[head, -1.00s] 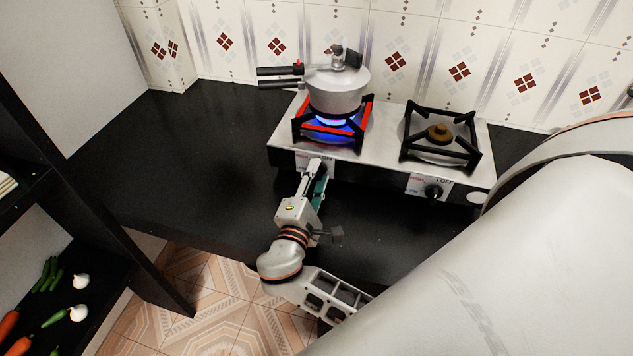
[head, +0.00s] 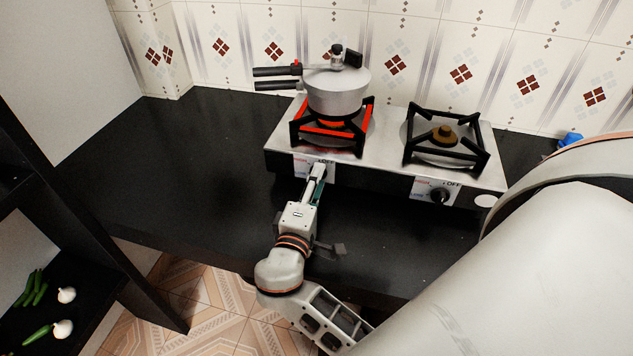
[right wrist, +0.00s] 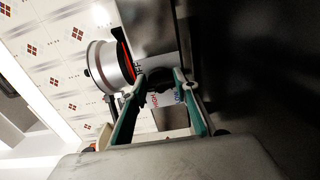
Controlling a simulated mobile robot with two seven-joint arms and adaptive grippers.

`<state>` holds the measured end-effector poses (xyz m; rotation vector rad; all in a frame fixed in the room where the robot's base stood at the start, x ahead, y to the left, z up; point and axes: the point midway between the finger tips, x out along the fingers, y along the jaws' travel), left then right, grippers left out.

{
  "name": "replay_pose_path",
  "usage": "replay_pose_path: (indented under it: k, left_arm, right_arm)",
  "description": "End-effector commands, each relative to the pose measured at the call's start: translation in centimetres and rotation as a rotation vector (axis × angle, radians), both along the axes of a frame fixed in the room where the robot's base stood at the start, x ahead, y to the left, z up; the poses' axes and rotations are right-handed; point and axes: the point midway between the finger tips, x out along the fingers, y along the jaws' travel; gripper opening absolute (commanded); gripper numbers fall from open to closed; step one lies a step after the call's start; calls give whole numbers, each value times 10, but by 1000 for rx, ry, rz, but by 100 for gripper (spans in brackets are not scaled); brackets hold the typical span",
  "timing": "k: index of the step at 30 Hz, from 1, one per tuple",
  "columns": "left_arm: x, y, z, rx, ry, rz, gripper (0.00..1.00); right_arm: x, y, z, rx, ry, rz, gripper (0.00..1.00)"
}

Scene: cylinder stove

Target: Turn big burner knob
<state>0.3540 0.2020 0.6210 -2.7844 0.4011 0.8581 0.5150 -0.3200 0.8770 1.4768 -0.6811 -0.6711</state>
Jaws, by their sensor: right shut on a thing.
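The two-burner stove (head: 385,125) stands on the black counter. The left burner (head: 333,130) bears a grey pressure cooker (head: 338,92); red shows on its grate and no blue flame is visible. Its knob is on the front panel and is hidden in the head view by my right gripper (head: 317,172). In the right wrist view the dark knob (right wrist: 160,78) sits between the fingertips of my right gripper (right wrist: 160,84), which is shut on it. The knob's exact angle cannot be read. My left gripper is not in view.
The right burner (head: 443,135) is empty, with its own black knob (head: 438,196) below it. A dark shelf with vegetables (head: 40,290) stands at the lower left. The counter (head: 180,170) left of the stove is clear. A small blue thing (head: 571,139) lies behind at the right.

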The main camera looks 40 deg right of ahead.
Motion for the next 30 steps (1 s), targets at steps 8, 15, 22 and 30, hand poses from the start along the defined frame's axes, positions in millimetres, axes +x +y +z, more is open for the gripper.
replay_pose_path:
  k: [8, 15, 22, 30]
  left_arm:
    - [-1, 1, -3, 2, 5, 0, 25]
    - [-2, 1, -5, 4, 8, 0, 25]
    - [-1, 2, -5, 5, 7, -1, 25]
    - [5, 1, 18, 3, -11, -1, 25]
  right_arm:
    - [0, 0, 0, 2, -1, 1, 47]
    - [0, 0, 0, 1, -1, 0, 47]
    - [0, 0, 0, 0, 0, 0, 47]
    - [1, 0, 6, -70, 74, 2, 47]
